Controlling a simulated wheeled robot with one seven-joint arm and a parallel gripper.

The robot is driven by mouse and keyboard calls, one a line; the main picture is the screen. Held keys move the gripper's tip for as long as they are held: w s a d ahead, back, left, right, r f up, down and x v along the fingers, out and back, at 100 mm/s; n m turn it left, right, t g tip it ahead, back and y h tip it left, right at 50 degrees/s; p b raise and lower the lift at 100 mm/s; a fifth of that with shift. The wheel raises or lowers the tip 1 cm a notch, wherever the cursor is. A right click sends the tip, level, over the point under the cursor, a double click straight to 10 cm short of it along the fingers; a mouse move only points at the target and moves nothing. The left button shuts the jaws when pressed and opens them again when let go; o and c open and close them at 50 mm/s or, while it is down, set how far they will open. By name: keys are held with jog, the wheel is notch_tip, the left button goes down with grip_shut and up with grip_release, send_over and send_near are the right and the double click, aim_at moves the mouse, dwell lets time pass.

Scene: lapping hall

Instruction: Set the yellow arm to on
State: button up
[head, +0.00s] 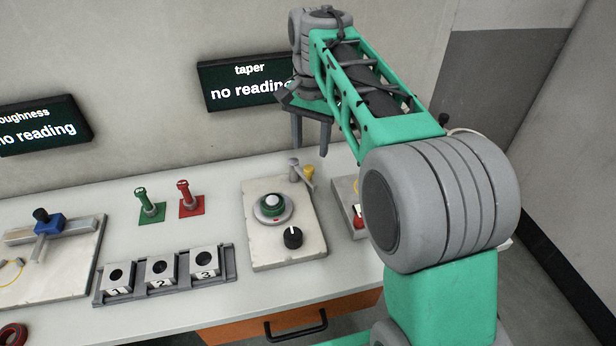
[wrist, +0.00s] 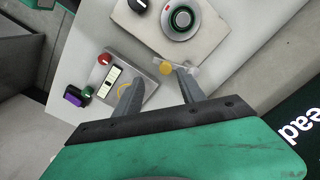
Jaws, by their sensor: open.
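The yellow arm (head: 308,174) is a small lever at the back right corner of a pale stone plate (head: 262,254), beside a short grey post (head: 293,168). In the wrist view its yellow end (wrist: 166,68) shows between and just beyond my fingertips. My gripper (head: 311,143) is open and empty, fingers pointing down, above the back of the bench near the yellow arm. It also shows in the wrist view (wrist: 159,80). I see no gripper contact with the arm. Any on or off marking by the arm is too small to read.
The plate also carries a round dial with a green ring (head: 272,206) and a black knob (head: 292,237). A control box with a red knob (wrist: 104,60) stands close by. Wall displays hang behind.

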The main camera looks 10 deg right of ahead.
aim_at(309, 168)
jog(key=shift+w+f+m, duration=0.5)
jog(key=shift+w+f, duration=0.1)
jog(key=shift+w, duration=0.3)
notch_tip(309, 168, down, 7)
jog(key=shift+f+b, duration=0.15)
jog(key=shift+b, duration=0.2)
grip_shut()
dwell(0.6)
